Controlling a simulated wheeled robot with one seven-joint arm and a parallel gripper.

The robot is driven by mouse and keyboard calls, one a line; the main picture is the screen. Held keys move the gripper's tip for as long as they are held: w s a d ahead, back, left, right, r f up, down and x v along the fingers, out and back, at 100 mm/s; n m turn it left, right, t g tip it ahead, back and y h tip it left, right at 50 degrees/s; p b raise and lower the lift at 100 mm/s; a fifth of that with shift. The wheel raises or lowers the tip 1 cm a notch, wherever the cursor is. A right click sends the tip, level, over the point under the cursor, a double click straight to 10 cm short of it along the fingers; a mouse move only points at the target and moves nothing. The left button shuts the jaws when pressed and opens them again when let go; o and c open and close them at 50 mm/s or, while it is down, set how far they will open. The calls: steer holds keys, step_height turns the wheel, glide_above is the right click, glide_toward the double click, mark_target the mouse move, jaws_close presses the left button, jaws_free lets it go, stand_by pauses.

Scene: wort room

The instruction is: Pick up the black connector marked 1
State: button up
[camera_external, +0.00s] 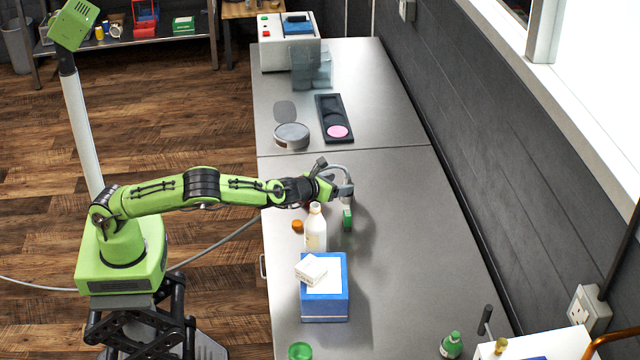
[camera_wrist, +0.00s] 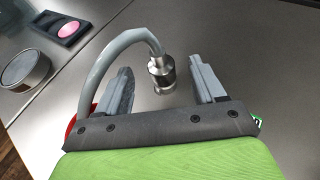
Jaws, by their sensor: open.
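I cannot make out a black connector with a 1 on it in either view. My gripper (camera_external: 343,190) is above the steel bench, and in the wrist view my gripper (camera_wrist: 160,72) has its two grey fingers spread apart. A silver metal fitting (camera_wrist: 162,72) on the end of a curved grey hose (camera_wrist: 103,62) shows between the fingers. I cannot tell whether either finger touches it. The hose (camera_external: 340,169) also shows arching at the gripper in the external view. Any mark on the fitting is too small to read.
Near the gripper are a white bottle (camera_external: 315,232), an orange cap (camera_external: 297,226) and a small green item (camera_external: 347,218). A blue box (camera_external: 325,305) stands nearer the front. A round grey tin (camera_external: 291,136) and black tray (camera_external: 327,108) lie farther back. The bench's right middle (camera_external: 420,230) is clear.

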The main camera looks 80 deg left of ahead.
step_height(320, 180, down, 3)
steer(key=shift+a+r, duration=0.1)
steer(key=shift+r, duration=0.05)
steer(key=x, duration=0.3)
steer(key=shift+r, duration=0.35)
steer(key=shift+c, duration=0.3)
steer(key=c, duration=1.2)
